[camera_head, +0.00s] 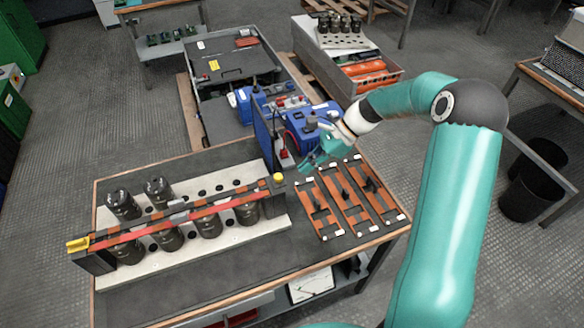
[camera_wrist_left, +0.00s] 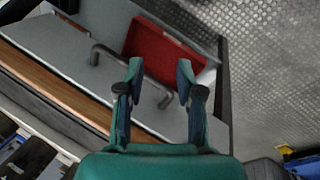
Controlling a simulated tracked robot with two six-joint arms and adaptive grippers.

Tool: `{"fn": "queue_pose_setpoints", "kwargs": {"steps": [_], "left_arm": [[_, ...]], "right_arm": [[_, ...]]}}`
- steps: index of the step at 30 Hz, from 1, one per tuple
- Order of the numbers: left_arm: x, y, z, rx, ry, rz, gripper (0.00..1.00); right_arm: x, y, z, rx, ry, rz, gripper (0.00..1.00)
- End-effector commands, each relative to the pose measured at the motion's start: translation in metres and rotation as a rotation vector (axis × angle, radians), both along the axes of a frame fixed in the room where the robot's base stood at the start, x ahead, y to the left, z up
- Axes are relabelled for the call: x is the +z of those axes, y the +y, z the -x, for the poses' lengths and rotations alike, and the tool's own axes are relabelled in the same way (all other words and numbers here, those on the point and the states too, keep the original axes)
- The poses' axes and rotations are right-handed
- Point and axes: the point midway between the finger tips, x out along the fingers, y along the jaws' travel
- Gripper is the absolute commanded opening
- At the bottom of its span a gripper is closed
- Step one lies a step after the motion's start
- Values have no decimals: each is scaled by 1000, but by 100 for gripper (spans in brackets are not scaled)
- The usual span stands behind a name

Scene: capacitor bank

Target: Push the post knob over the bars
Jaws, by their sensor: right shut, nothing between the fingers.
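A capacitor bank stands on the bench, with black capacitors (camera_head: 208,223) on a pale board. Long red and dark bars (camera_head: 180,220) run across their tops. A small yellow knob (camera_head: 279,179) sits at the right end of the bars, and a yellow handle-like piece (camera_head: 78,244) at the left end; I cannot tell which is the post knob. My right gripper (camera_head: 312,163) is shut and empty, above the bench, to the right of the yellow knob and apart from it. My left gripper (camera_wrist_left: 158,75) is open and empty in the left wrist view; it is outside the head view.
Brown frames with dark clips (camera_head: 345,190) lie on the bench's right side. A blue unit (camera_head: 305,128) stands at the back, near my right gripper. A meter (camera_head: 311,285) is below the front edge. The left wrist view shows a red tray (camera_wrist_left: 165,55) and a grey handle (camera_wrist_left: 130,82).

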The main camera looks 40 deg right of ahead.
Motion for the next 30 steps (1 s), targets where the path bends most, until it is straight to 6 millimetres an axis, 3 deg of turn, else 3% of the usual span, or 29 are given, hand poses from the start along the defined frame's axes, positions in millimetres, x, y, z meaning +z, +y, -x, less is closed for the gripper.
{"fn": "queue_pose_setpoints", "kwargs": {"steps": [7, 22, 30], "left_arm": [[11, 0, 0, 0, 0, 0, 36], [12, 0, 0, 0, 0, 0, 36], [11, 0, 0, 0, 0, 0, 36]], "right_arm": [[-6, 32, -13, 2, 1, 0, 0], [-8, 40, -16, 0, 0, 0, 0], [-8, 67, -22, 2, 0, -1, 0]]}}
